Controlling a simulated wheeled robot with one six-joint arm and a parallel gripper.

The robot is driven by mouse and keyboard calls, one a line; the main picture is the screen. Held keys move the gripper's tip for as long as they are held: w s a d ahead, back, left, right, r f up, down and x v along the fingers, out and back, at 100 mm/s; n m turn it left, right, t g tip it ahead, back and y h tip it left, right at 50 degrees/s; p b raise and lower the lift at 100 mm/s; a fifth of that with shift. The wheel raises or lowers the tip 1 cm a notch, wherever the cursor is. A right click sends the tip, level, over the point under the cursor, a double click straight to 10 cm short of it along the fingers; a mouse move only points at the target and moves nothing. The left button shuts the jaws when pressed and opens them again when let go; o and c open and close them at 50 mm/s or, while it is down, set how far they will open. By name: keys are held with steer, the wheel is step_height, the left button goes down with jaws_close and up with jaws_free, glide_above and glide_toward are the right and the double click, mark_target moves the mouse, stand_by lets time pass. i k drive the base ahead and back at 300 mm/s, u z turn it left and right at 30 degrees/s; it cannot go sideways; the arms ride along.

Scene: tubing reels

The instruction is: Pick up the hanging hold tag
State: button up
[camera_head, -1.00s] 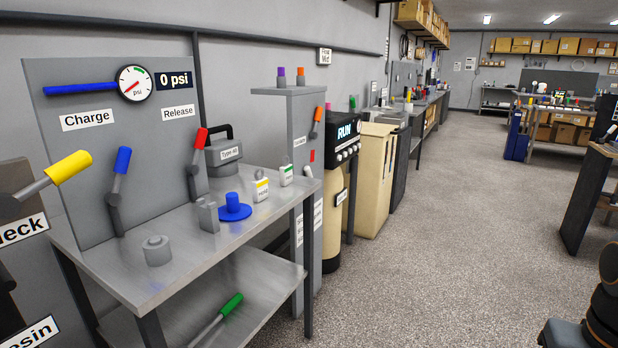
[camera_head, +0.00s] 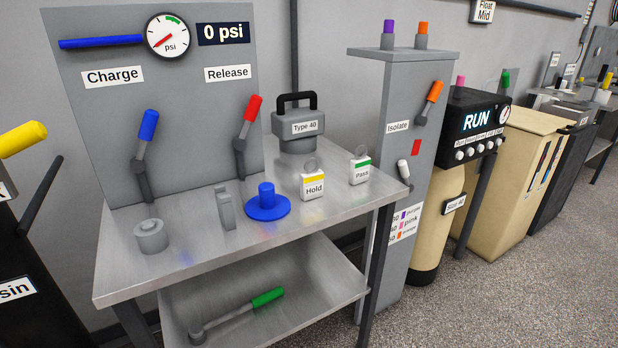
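The hold tag (camera_head: 313,187) is a small white tag with a yellow band, the word "Hold" and a grey ring on top. It stands on the metal bench top, right of a blue disc with a knob (camera_head: 267,203). A similar tag with a green band, marked "Pass" (camera_head: 360,170), stands to its right. My gripper is not in view.
The metal bench (camera_head: 180,255) also bears a grey cylinder (camera_head: 151,236), a grey block (camera_head: 225,208), a blue lever (camera_head: 147,130), a red lever (camera_head: 249,112) and the "Type 40" unit (camera_head: 299,125). A grey column (camera_head: 400,200) stands right of the bench. Floor at lower right is clear.

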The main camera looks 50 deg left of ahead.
mark_target(312, 182)
steer(key=u, duration=0.65)
steer(key=i, duration=0.8)
steer(key=u, duration=0.9)
